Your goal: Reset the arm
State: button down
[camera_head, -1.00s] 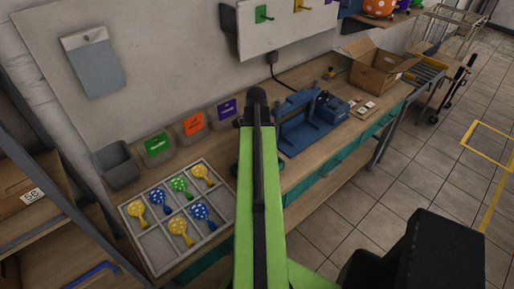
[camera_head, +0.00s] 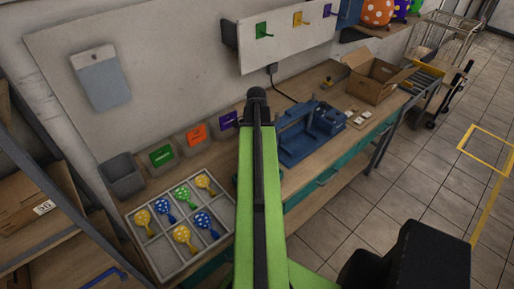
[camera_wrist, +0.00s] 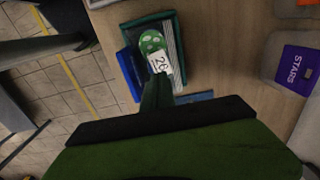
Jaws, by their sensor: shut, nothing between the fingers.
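My green arm (camera_head: 258,190) reaches away from me over the bench in the head view, and it hides its own gripper there. In the wrist view my gripper (camera_wrist: 158,82) shows as dark green fingers, shut and empty. Just beyond the fingertips is a green rounded thing with pale spots (camera_wrist: 152,42), with a white tag (camera_wrist: 160,62) that seems to read 26. It lies over a dark green-edged tray (camera_wrist: 172,18) with blue parts beside it. I cannot tell whether the fingertips touch the tag.
A blue machine (camera_head: 300,150) stands on the bench right of my arm. A divided tray (camera_head: 150,246) with spotted balloons lies left. Labelled bins, including a purple one (camera_head: 228,120), line the wall. An open carton (camera_head: 373,84) stands farther back.

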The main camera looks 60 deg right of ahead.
jog(key=shift+w, duration=0.1)
dwell(0.3)
jog(key=w+a+f+n+b, duration=0.2)
jog(key=w+a+n, duration=0.1)
jog(key=w+a, duration=0.7)
jog(key=w+a+f+n+b, duration=0.3)
jog(key=w+a, duration=0.6)
jog(key=a, duration=0.2)
jog(key=w+a+f+n+b, duration=0.1)
jog(key=a+n, duration=0.7)
jog(key=a, duration=0.6)
jog(key=w+a+f+n+b, duration=0.1)
jog(key=a+n, duration=0.6)
jog(key=a, duration=0.8)
jog(key=shift+w+f+n+b, duration=0.3)
jog(key=shift+f+n+b, duration=0.1)
jog(key=shift+f+b, duration=0.25)
